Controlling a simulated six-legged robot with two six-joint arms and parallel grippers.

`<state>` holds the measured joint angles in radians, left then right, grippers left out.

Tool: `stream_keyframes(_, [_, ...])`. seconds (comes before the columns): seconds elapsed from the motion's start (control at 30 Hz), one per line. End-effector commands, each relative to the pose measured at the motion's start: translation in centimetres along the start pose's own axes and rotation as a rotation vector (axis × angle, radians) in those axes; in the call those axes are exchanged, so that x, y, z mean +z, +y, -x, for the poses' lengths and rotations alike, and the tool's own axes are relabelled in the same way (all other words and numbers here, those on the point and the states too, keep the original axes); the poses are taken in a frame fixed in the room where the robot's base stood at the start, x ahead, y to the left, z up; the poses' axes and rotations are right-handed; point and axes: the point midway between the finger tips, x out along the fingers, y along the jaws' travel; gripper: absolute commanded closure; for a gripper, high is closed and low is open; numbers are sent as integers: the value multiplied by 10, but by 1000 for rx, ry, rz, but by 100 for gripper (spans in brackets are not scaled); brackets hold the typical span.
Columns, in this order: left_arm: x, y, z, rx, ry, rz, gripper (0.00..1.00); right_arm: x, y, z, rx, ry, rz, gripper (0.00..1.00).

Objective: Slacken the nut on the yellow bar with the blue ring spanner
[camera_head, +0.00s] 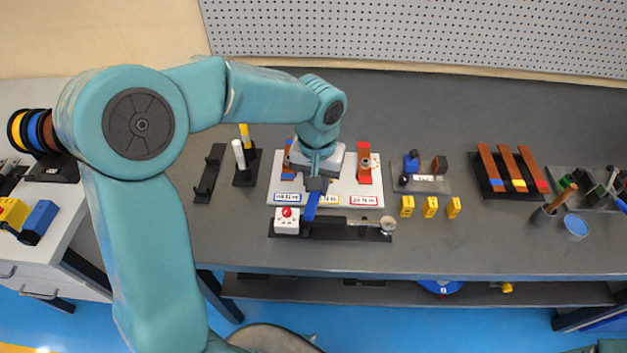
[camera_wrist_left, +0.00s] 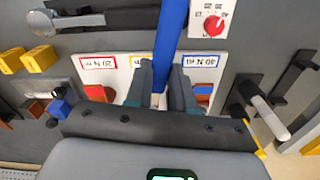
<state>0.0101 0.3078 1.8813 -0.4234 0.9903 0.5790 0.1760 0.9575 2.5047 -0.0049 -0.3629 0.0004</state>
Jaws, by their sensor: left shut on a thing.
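My left gripper (camera_head: 317,185) is shut on the blue ring spanner (camera_head: 311,207) above the white board (camera_head: 341,192). In the left wrist view, the spanner (camera_wrist_left: 171,38) runs up out of the picture from between the fingers (camera_wrist_left: 160,88). The yellow-framed label (camera_wrist_left: 143,61) shows beside the fingers. The yellow bar and its nut are hidden behind my gripper and wrist, so I cannot tell whether the spanner touches the nut. A red bar (camera_head: 364,165) stands to the right on the board and a blue one (camera_head: 289,160) to the left. My right gripper is not in view.
A white box with a red knob (camera_head: 287,220) and a long-handled tool with a round head (camera_head: 388,223) lie in front of the board. A white-topped post (camera_head: 239,155) stands left. Several yellow blocks (camera_head: 430,207) lie right. The bench's front strip is clear.

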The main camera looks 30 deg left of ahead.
Motion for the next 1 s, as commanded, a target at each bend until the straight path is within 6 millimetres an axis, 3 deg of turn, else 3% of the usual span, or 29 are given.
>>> stream_keyframes(1.0, [-2, 15, 0, 0, 1, 143, 100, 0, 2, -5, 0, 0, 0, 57])
